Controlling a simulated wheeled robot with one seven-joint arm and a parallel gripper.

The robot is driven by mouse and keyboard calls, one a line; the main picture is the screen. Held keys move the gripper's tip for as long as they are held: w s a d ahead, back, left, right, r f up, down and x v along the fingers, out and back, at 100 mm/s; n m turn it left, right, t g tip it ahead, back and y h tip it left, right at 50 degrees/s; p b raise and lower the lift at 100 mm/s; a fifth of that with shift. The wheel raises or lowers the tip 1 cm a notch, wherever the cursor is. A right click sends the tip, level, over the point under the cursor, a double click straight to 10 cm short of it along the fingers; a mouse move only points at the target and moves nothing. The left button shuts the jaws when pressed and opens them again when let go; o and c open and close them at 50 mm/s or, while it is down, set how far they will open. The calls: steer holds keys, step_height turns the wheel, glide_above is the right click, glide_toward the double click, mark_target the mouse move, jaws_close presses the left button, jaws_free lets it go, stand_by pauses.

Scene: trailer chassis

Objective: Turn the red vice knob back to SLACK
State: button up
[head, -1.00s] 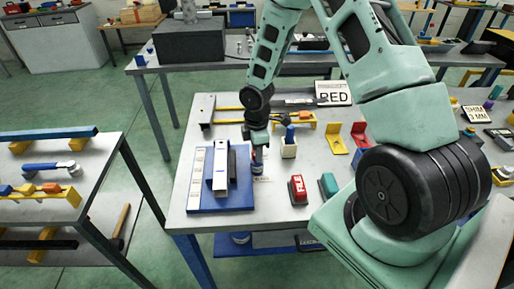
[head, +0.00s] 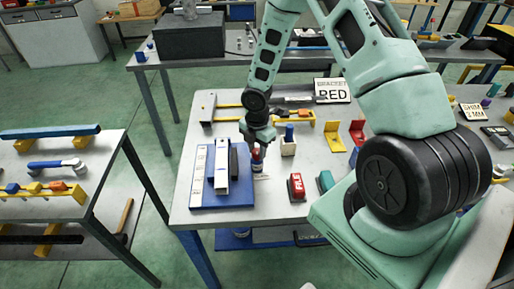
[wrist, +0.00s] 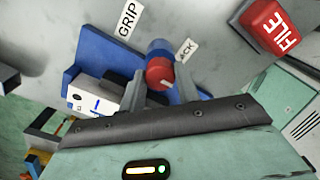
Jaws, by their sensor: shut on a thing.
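The red vice knob (wrist: 159,71) sits on a blue collar between my gripper's two fingers (wrist: 160,88) in the wrist view. My gripper is shut on it. A small pale mark shows on the knob's near side. A white GRIP label (wrist: 129,22) lies to the upper left, and a partly hidden label ending in "ACK" (wrist: 188,49) is to the right. In the head view my gripper (head: 258,147) is over the knob (head: 257,155), at the right edge of the vice's blue base (head: 215,203). The vice (head: 222,172) has pale grey bars.
A red FILE block (head: 296,187) and a teal block (head: 325,181) stand to the right of the knob. Yellow (head: 334,142) and red brackets stand farther right. The grey table's front is clear.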

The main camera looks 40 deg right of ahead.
mark_target(257, 151)
stand_by(0.4)
steer(key=o, duration=1)
steer(key=shift+r, duration=0.1)
step_height(257, 151, up, 17)
steer(key=shift+r+b, duration=0.15)
steer(key=shift+b, duration=0.25)
steer(key=s+a+m+b, duration=0.3)
steer(key=s+a, duration=0.2)
steer(key=a, duration=0.5)
steer(key=s+a+m+b, duration=0.2)
steer(key=s+a+m, duration=0.1)
steer(key=s, duration=0.3)
steer(key=s+a+f+m+b, duration=0.1)
steer(key=s+a+m+b, duration=0.1)
steer(key=s+a, duration=0.4)
steer(key=s+a+m+b, duration=0.2)
steer(key=s+a+m, duration=0.2)
steer(key=s, duration=0.3)
steer(key=shift+a+f+y, duration=0.2)
steer(key=shift+a+y, duration=0.1)
steer(key=shift+a, duration=0.4)
